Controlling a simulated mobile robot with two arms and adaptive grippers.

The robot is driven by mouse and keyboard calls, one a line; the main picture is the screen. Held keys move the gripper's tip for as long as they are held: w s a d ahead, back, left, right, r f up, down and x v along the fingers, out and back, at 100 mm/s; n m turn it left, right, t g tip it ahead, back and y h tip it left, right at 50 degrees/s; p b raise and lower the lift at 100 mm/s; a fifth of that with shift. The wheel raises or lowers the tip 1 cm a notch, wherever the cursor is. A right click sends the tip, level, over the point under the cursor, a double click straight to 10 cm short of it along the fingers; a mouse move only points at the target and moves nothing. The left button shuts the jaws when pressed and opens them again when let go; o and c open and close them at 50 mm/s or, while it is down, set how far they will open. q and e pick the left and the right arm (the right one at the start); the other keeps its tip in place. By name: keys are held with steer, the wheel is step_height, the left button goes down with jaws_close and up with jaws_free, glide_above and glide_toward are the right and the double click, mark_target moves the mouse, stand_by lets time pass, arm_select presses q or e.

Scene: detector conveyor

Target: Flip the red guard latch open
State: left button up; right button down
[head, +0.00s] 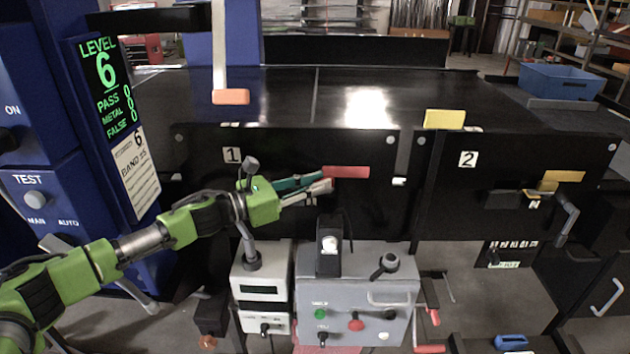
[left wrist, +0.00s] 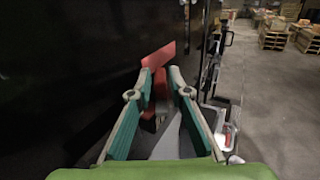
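The red guard latch (head: 346,172) is a flat red bar on the black front panel marked 1. It lies nearly level in the head view. My left gripper (head: 327,181) reaches in from the left, with its fingertips at the bar's left end. In the left wrist view, the red latch (left wrist: 158,56) rises past the fingertips, and a darker red part sits between the two fingers (left wrist: 160,82). The fingers are drawn close together on it. The fingers hide the near end of the latch. My right gripper is not in view.
An orange block (head: 231,97) on a pale post stands above panel 1. A yellow block (head: 444,119) sits near panel 2, which has a yellow latch (head: 564,176). A grey control box (head: 357,305) stands below the gripper. The blue cabinet (head: 40,215) is at left.

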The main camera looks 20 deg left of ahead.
arm_select(q)
jaws_close()
